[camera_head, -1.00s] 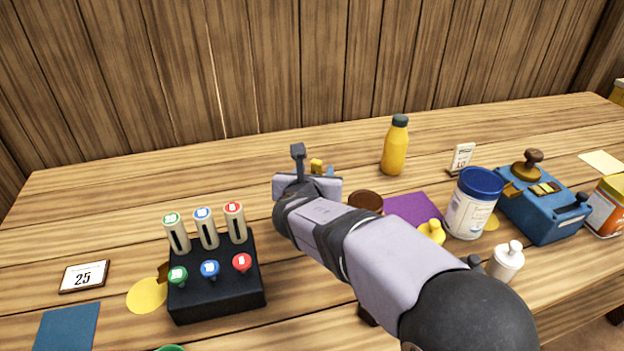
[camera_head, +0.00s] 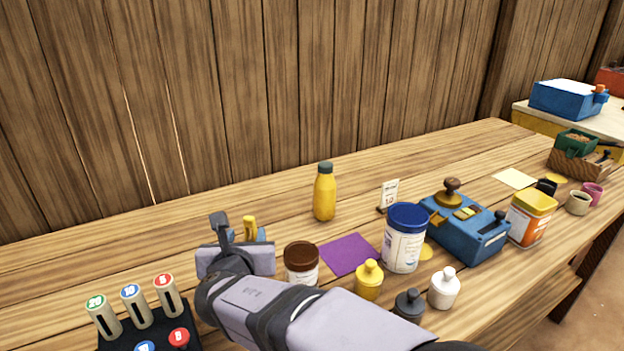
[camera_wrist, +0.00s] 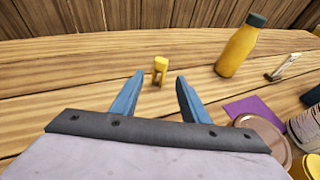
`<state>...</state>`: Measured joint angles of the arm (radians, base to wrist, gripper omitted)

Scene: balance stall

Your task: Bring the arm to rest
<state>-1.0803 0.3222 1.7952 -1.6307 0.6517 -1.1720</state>
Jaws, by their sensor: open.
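My arm reaches over the wooden table from the lower right. My gripper (camera_head: 250,238) is seen from behind in the head view, partly hidden by its own body. In the wrist view its two blue fingers (camera_wrist: 160,84) are apart with nothing held between them. A small yellow object (camera_wrist: 160,68) stands on the table just beyond the gap between the fingertips. It also shows behind the gripper in the head view (camera_head: 249,226). I cannot tell what it is.
A yellow bottle (camera_head: 324,195) stands behind, right of the gripper. A brown-lidded jar (camera_head: 301,265) is close beside my arm. A purple mat (camera_head: 348,253), blue-lidded tub (camera_head: 404,240) and blue device (camera_head: 468,236) are further right. A black block with coloured-topped handles (camera_head: 145,338) is lower left.

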